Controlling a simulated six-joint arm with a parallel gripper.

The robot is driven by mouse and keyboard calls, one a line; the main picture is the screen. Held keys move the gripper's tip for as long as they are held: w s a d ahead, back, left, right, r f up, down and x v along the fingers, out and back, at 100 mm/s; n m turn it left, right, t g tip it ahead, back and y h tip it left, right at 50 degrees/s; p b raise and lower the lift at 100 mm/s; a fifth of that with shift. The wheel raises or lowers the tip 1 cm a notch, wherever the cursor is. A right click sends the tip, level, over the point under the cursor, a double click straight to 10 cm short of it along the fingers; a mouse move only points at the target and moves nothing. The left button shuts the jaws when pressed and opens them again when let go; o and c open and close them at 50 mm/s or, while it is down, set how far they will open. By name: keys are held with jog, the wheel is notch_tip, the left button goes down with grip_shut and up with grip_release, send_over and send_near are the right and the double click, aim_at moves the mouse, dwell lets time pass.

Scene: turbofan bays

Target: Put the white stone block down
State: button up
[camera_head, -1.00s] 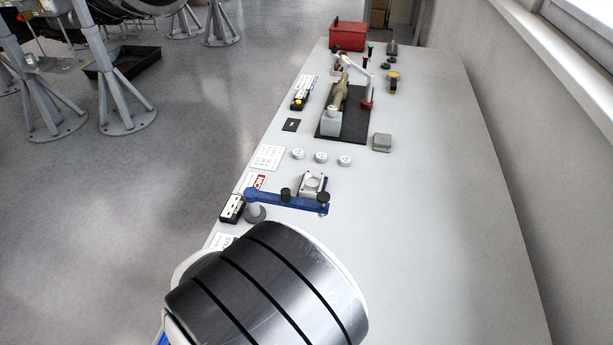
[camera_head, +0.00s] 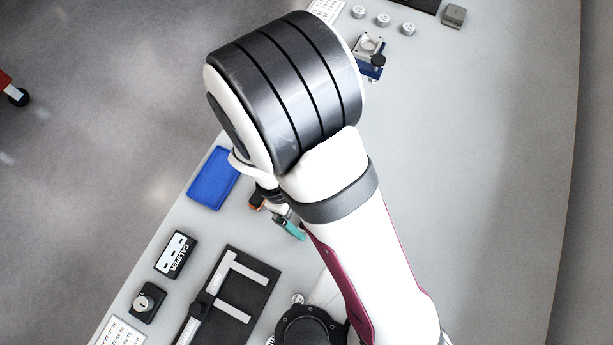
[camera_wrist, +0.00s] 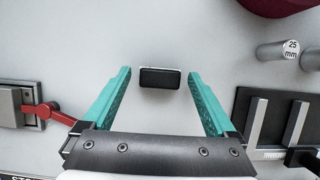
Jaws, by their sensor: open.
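My gripper (camera_wrist: 160,100) has two teal fingers spread wide apart in the wrist view. Between them, near the fingertips, is a small rectangular block (camera_wrist: 160,78) with a dark top face and a thin pale edge. It appears to rest on the grey bench, with clear gaps to both fingers. I see no wholly white block, and cannot tell whether this is the white stone block. In the head view my arm hides most of the gripper; only a teal finger (camera_head: 290,228) shows, and the block is hidden.
A red-handled clamp (camera_wrist: 50,112) stands left of the fingers, a 25 mm cylinder (camera_wrist: 278,51) and a black caliper mat (camera_wrist: 247,125) to the right. A blue tray (camera_head: 213,178) and a caliper display (camera_head: 175,255) lie along the bench edge. The bench's right side is clear.

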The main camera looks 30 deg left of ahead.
jog(key=v, duration=1.2)
jog(key=w+d+r+m+g+y, duration=0.2)
jog(key=w+d+r+m, duration=0.1)
jog(key=d+r+m, duration=0.45)
jog(key=s+d+r+m+t+y, duration=0.1)
jog(key=s+d+m+y, duration=0.3)
jog(key=d+m, duration=0.8)
jog(key=s+m, duration=0.1)
jog(key=m, duration=0.3)
jog(key=shift+d+r+t, duration=0.35)
jog(key=shift+r+t, duration=0.05)
